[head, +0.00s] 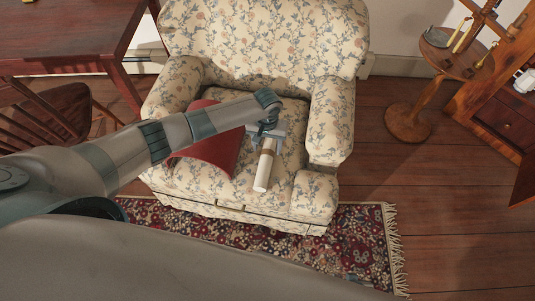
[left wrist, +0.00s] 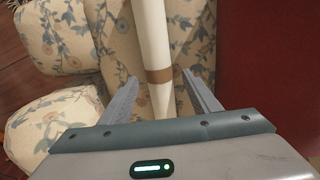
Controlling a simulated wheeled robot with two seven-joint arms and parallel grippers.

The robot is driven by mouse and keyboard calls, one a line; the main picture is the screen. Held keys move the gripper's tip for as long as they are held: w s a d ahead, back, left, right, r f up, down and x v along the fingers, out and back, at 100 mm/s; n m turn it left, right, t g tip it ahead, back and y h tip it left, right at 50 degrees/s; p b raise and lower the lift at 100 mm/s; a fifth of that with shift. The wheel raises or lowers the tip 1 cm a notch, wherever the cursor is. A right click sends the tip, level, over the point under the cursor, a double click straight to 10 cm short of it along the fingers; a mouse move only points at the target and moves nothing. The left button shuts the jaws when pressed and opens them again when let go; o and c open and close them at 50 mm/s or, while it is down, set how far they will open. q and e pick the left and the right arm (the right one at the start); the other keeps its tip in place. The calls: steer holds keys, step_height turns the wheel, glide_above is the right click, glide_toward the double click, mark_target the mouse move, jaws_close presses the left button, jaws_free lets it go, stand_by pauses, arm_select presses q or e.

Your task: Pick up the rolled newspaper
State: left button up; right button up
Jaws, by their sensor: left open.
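The rolled newspaper (head: 264,168) is a white roll with a brown band, lying on the seat of the floral armchair (head: 268,40). In the left wrist view the roll (left wrist: 152,40) runs from the top edge down between my fingers, its brown band (left wrist: 159,75) just beyond the fingertips. My left gripper (head: 266,138) is over the far part of the roll in the head view. In the left wrist view its fingers (left wrist: 160,86) are open, one on each side of the roll, with gaps beside it. The lower end of the roll is hidden by the gripper body. My right gripper is not in view.
A red object (head: 222,150) lies on the seat left of the newspaper, partly behind my left arm; it also fills the right of the left wrist view (left wrist: 265,60). The chair arms (head: 332,120) flank the seat. A patterned rug (head: 350,240) lies in front.

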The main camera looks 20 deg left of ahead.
mark_target(267, 152)
arm_select(q)
steer(key=shift+s+d+f, duration=0.1)
steer(key=shift+f, duration=1.45)
steer(key=c, duration=1.3)
